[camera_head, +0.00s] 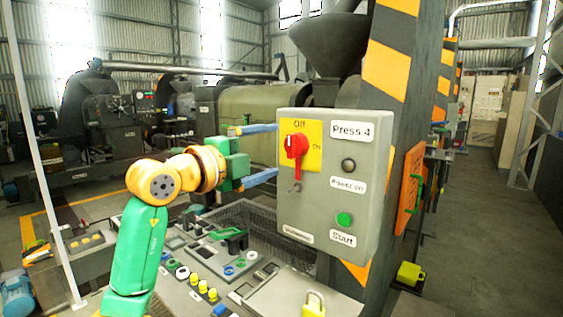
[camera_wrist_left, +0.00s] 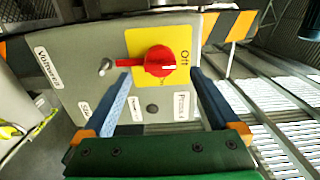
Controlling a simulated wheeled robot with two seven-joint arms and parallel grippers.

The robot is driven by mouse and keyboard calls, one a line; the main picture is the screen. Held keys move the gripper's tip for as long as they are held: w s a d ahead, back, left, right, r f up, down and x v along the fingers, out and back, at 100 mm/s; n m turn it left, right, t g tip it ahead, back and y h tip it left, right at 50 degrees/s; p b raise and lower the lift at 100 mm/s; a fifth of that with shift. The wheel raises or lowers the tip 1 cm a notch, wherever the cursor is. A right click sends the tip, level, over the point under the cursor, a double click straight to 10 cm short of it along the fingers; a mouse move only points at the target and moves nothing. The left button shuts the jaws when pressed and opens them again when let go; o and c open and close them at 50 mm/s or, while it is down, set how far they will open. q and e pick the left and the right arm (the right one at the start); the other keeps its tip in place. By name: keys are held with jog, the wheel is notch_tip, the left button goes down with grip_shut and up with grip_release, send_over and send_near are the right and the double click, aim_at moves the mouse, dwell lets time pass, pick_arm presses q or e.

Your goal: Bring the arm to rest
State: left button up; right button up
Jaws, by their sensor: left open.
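The grey control box (camera_head: 366,200), labelled Press 4, hangs on a striped post. It carries a red rotary switch (camera_head: 296,146) on a yellow plate marked Off and On. In the left wrist view the red switch shows between and beyond the fingers of my left gripper (camera_wrist_left: 160,82). I cannot tell from the pictures whether they touch the box. My right gripper is out of view.
A green start button (camera_head: 344,219) and a dark lamp (camera_head: 348,165) sit on the box. Below is a bench with buttons and a yellow padlock (camera_head: 314,304). The striped post (camera_head: 389,60) stands behind the box. The floor aisle (camera_head: 480,220) at right is clear.

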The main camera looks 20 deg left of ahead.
pick_arm(q)
jog(key=shift+s+a, duration=0.15)
jog(key=shift+s, duration=0.3)
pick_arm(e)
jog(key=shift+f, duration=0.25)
